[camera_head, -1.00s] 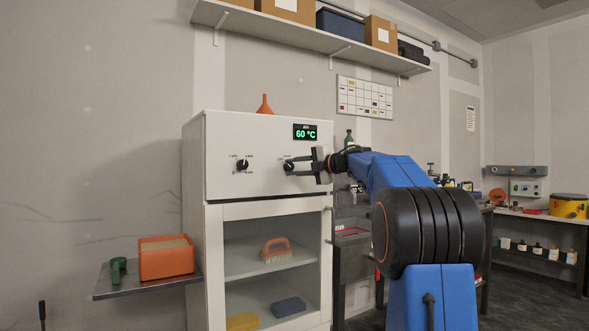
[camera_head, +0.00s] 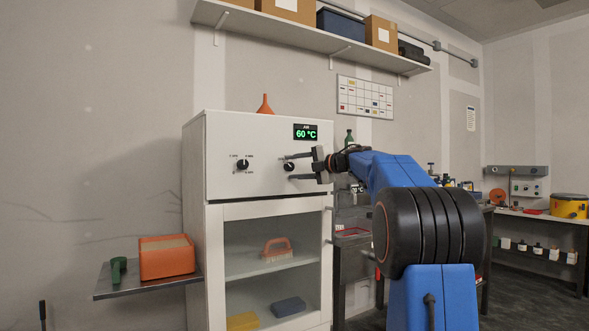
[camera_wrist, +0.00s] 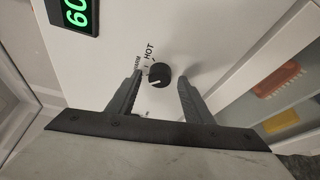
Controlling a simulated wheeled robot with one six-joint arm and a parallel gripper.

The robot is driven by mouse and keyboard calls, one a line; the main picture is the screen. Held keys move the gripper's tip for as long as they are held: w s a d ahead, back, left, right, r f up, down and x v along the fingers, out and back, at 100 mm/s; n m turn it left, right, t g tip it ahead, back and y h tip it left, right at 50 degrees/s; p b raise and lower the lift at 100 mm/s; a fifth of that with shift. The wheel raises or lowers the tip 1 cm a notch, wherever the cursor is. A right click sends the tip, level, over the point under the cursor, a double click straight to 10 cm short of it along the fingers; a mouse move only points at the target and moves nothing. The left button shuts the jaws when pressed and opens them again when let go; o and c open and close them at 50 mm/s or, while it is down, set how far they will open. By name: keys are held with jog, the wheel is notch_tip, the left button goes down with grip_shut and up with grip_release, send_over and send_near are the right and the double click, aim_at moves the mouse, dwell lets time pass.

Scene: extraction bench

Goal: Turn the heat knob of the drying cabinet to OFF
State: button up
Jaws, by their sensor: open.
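The drying cabinet (camera_head: 222,126) is white, with a green 60 °C display (camera_head: 306,132) at its upper right. The right-hand knob (camera_head: 289,167) is black and sits below the display. In the wrist view this knob (camera_wrist: 159,75) has the words WARM and HOT beside it, and a white mark on its face; any OFF label is not readable. My gripper (camera_head: 289,168) is open at the panel, its fingers above and below the knob in the head view. In the wrist view the gripper (camera_wrist: 158,82) has a finger on either side of the knob, apart from it.
A second black knob (camera_head: 242,165) is on the panel's left. An orange funnel (camera_head: 265,104) stands on top of the cabinet. A side shelf (camera_head: 150,285) holds an orange box (camera_head: 167,257) and a green object (camera_head: 118,270). The glass door (camera_head: 270,262) below is shut.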

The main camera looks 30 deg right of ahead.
jog(key=v, duration=1.7)
jog(key=shift+r, duration=0.1)
